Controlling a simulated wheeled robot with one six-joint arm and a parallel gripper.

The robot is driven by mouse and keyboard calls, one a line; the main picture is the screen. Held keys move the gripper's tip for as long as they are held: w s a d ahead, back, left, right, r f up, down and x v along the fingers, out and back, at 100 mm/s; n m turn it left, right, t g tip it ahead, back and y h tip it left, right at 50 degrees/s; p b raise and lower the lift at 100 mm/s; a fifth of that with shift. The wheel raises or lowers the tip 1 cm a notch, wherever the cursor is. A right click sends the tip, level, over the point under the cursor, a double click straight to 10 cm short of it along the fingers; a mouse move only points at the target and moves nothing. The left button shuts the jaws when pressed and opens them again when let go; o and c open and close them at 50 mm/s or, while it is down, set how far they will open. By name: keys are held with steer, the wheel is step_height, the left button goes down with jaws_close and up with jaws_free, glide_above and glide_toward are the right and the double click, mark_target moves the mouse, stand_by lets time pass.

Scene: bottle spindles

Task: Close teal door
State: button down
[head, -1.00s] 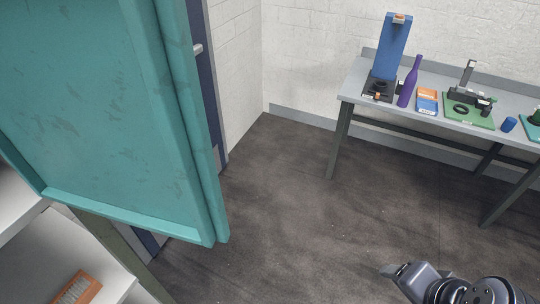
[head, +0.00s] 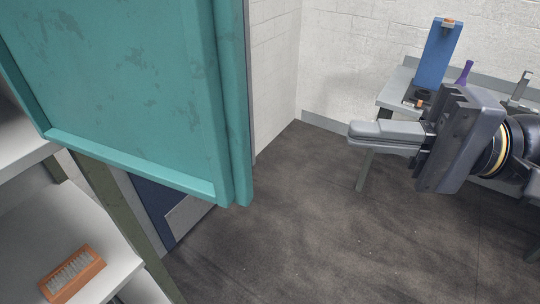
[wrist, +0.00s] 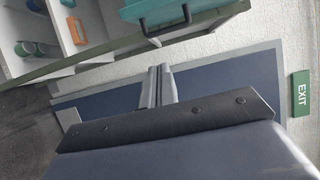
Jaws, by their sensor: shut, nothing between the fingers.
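The teal door (head: 130,85) stands open at the left of the head view, its inner side with a raised rim facing me. Part of a teal panel with a dark handle (wrist: 165,18) shows at the top of the wrist view. My gripper (head: 352,134) is shut and empty, to the right of the door and apart from it, with its fingers pointing left. In the wrist view my gripper (wrist: 158,68) points toward a blue door in the wall.
White shelves (head: 75,235) at the lower left hold an orange brush (head: 73,273). A blue room door (head: 170,207) is behind the teal door. A workbench (head: 393,90) with a purple bottle (head: 465,73) is at the right. The floor (head: 300,230) between is clear.

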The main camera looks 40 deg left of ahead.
steer(key=s+a+p, duration=0.3)
steer(key=s+a, duration=0.4)
steer(key=s, duration=0.1)
steer(key=shift+s+a, duration=0.2)
steer(key=shift+s, duration=0.15)
stand_by(0.4)
